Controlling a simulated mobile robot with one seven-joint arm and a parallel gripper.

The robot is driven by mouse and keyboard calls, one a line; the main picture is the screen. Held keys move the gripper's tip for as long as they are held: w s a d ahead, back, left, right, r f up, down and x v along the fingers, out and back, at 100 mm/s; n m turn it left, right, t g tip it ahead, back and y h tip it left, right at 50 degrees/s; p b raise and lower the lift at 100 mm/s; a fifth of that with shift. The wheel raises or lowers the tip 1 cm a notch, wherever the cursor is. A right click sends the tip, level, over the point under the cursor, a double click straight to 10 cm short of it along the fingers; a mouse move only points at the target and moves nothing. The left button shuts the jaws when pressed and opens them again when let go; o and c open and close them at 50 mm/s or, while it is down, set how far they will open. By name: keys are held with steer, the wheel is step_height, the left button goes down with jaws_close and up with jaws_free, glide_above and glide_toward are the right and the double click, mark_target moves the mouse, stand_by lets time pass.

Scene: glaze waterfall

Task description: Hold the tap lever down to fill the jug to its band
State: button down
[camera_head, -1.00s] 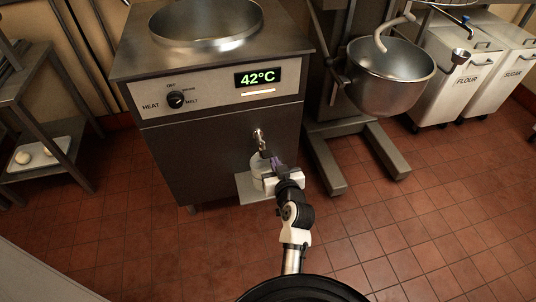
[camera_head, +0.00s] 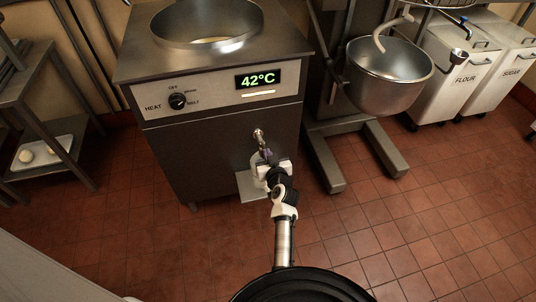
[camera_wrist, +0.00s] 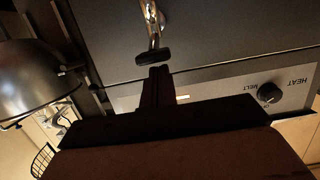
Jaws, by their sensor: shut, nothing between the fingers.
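The tap (camera_head: 258,137) sticks out from the front of the steel melter. In the wrist view the tap (camera_wrist: 151,14) shows as a shiny spout with a dark lever bar (camera_wrist: 153,57) across it. My gripper (camera_head: 267,155) is shut and empty, close to the tap in the head view. In the wrist view its fingertips (camera_wrist: 159,71) lie right by the lever bar; I cannot tell whether they touch. The pale jug (camera_head: 255,160) stands under the tap, mostly hidden behind my gripper. Its band and fill level cannot be seen.
The melter (camera_head: 190,150) shows 42°C on its display (camera_head: 259,78). A small shelf (camera_head: 247,188) juts out below the tap. A mixer with a steel bowl (camera_head: 388,80) stands to the right, its leg (camera_head: 325,165) near my arm. The tiled floor in front is clear.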

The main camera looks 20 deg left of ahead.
steer(key=shift+f, duration=0.15)
steer(key=b, duration=0.3)
steer(key=shift+s+d+f, duration=0.1)
steer(key=shift+f, duration=0.1)
